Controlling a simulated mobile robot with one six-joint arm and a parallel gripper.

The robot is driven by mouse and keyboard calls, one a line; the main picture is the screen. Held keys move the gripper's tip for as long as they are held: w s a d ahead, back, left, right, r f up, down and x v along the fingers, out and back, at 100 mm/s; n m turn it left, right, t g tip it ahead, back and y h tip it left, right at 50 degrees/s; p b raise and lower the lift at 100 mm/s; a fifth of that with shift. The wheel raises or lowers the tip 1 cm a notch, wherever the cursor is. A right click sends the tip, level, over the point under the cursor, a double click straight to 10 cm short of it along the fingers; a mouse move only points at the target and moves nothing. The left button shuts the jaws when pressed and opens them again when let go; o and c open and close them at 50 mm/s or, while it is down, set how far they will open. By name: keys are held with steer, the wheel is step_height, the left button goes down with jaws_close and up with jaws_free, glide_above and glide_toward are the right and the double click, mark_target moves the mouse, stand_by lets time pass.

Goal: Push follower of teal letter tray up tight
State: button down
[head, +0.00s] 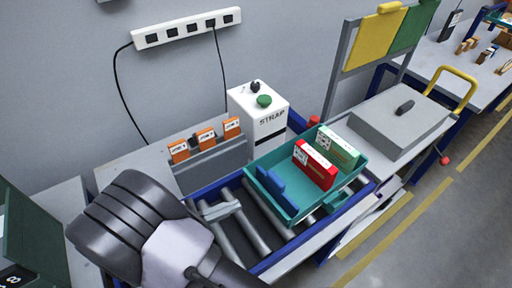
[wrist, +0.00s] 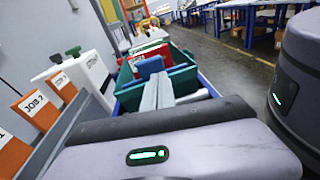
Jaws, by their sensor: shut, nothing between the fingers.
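The teal letter tray (head: 303,203) sits on the roller conveyor. A blue follower (head: 270,184) stands inside at its left end in the head view. A red box (head: 316,166) and a pale green and white box (head: 338,148) stand further along, with a visible gap between follower and red box. In the wrist view, my gripper (wrist: 158,78) is shut and empty, its grey fingers pointing at the tray (wrist: 125,78) and overlapping the lower part of the follower (wrist: 150,66). I cannot tell whether they touch it. My arm hides much of the lower left in the head view.
A white STRAP machine (head: 259,115) with a green button stands behind the tray. Orange job cards (head: 206,137) stand in a grey rack to its left. A grey lidded block (head: 397,120) is on the right. Bare rollers (head: 258,222) lie left of the tray.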

mark_target(272, 181)
steer(key=w+d+t+b, duration=0.1)
steer(key=w+d, duration=0.1)
steer(key=w+d+f+n+b, duration=0.1)
steer(key=w+d+b, duration=0.1)
steer(key=w+d, duration=0.1)
steer(key=w+d+f+n+t+b, duration=0.1)
steer(key=w+d, duration=0.1)
steer(key=d, duration=0.1)
steer(key=shift+w+f+t, duration=0.15)
steer(key=shift+f+t, duration=0.05)
steer(key=shift+t, duration=0.1)
steer(key=shift+w+d+r, duration=0.1)
steer(key=shift+w+d, duration=0.15)
steer(key=shift+d, duration=0.05)
steer(key=shift+w+d+r, duration=0.1)
steer(key=shift+w+d, duration=0.05)
steer(key=shift+d, duration=0.1)
steer(key=p+x, duration=0.1)
steer(key=x, duration=0.1)
steer(key=shift+w+d, duration=0.25)
steer(key=shift+d, duration=0.05)
steer(key=shift+w+d, duration=0.3)
steer(key=shift+d, duration=0.1)
